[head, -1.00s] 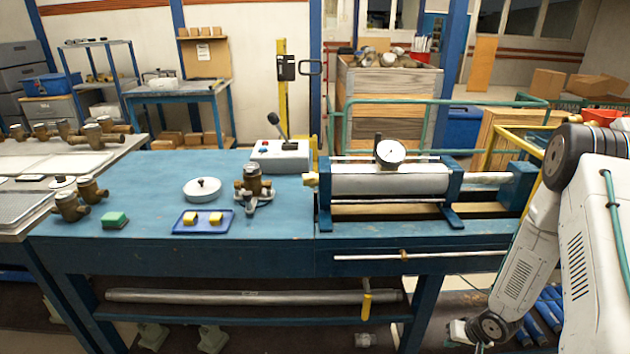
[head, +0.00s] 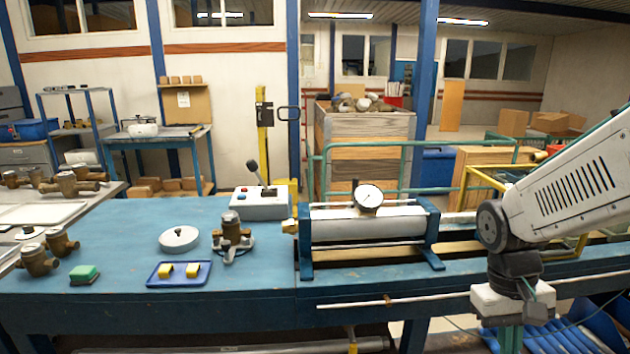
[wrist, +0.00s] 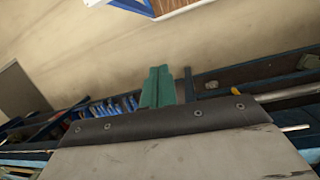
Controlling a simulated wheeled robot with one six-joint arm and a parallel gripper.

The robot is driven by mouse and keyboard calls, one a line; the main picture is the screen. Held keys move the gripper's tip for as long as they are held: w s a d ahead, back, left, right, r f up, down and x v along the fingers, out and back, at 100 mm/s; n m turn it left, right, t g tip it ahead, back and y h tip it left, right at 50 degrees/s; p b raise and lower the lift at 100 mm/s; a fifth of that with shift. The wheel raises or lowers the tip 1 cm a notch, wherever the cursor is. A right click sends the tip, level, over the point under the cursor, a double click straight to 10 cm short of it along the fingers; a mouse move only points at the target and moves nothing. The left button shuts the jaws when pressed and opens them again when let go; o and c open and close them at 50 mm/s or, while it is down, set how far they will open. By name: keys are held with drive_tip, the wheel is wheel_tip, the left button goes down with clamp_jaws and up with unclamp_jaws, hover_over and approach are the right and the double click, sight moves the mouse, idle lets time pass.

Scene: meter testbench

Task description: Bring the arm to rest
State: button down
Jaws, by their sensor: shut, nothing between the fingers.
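My arm comes in from the right in the head view, folded down in front of the bench's right part. My gripper (head: 509,338) hangs at its lower end, pointing down, with its tips cut off by the bottom edge. In the wrist view my gripper (wrist: 158,88) shows as two green fingers close together, shut and empty. The wrist is in front of the blue bench (head: 400,290), right of the clamped cylinder with the dial gauge (head: 368,197).
On the bench stand a brass meter (head: 231,228), a white round lid (head: 179,239), a blue tray with yellow blocks (head: 155,280), a green block (head: 84,273) and a lever box (head: 261,202). Blue bars (head: 541,340) lie low at right.

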drive_tip(key=s+a+r+n+t+y, duration=0.1)
drive_tip(key=s+a+r+t, duration=0.3)
drive_tip(key=s+a+r, duration=0.3)
wheel_tip(320, 180, up, 4)
drive_tip(key=shift+s+a+f, duration=0.15)
drive_tip(key=shift+s+f, duration=0.1)
drive_tip(key=shift+s, duration=0.4)
idle(1.0)
